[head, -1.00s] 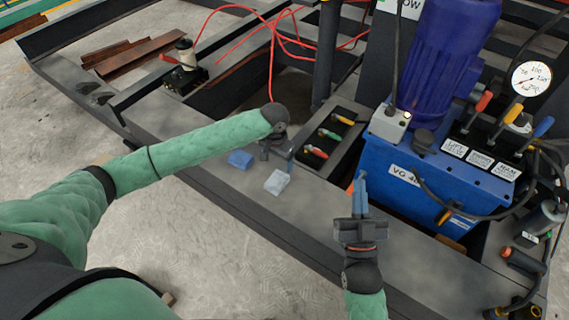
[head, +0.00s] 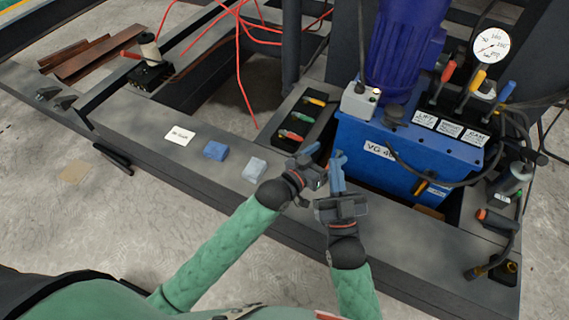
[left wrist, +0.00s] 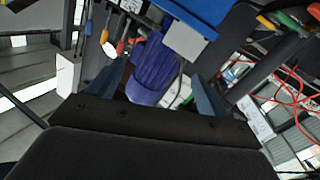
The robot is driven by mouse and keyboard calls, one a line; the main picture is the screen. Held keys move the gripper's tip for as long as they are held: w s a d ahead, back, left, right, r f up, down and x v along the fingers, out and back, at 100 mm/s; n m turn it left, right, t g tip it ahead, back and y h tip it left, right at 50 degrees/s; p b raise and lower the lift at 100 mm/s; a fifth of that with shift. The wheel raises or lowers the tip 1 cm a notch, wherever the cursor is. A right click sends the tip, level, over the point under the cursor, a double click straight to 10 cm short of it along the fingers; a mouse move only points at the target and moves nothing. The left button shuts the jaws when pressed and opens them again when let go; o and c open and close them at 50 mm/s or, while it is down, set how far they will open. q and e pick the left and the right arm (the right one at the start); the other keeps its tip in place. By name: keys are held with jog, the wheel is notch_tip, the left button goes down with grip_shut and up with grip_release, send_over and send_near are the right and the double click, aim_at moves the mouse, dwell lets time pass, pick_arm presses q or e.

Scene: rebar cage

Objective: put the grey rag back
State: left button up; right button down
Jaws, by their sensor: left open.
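The grey rag (head: 255,170) is a small folded light-grey cloth. It lies flat on the dark steel beam in the head view, just right of a blue rag (head: 215,150). My left gripper (head: 311,155) is to the right of the grey rag, apart from it, and points toward the tool tray. Its fingers are spread wide and empty in the left wrist view (left wrist: 155,85). My right gripper (head: 337,160) is right beside the left one, its fingers close together with nothing seen between them. The rag is not seen in the left wrist view.
A white label card (head: 180,135) lies left of the blue rag. A dark tray (head: 276,138) with coloured-handled tools is behind my left gripper. A blue pump unit (head: 410,150) with levers and a gauge stands at right. Red cables (head: 240,70) trail behind.

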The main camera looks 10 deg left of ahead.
pick_arm(q)
jog(key=s+a+r+n+t+y, duration=0.2)
jog(key=s+a+r+t+y, duration=0.2)
jog(key=s+a+r+t, duration=0.5)
jog(key=s+r+t, duration=0.1)
jog(key=s, duration=0.1)
jog(key=shift+s+a+r, duration=0.2)
jog(key=shift+s+a, duration=0.15)
jog(key=shift+s, duration=0.05)
jog(key=s+a+g+y+p, duration=0.2)
jog(key=s+a+g+p, duration=0.2)
jog(key=s+g+p, duration=0.4)
jog(key=s+a+g+y+p, duration=0.3)
jog(key=s+g+p, duration=0.5)
jog(key=g+p, duration=0.5)
jog(key=a+p, duration=0.1)
jog(key=p, duration=0.1)
jog(key=shift+s+f+y+p, duration=0.25)
jog(key=shift+s+y+p, duration=0.05)
pick_arm(e)
jog(key=s+d+g+h, duration=0.2)
jog(key=s+d+g, duration=0.2)
jog(key=s+g, duration=0.4)
jog(key=s+d+g+h, duration=0.3)
jog(key=s+g, duration=0.5)
jog(key=g, duration=0.5)
jog(key=shift+s+d+f+g+h, duration=0.3)
jog(key=shift+d+g, duration=0.1)
jog(key=shift+d, duration=0.2)
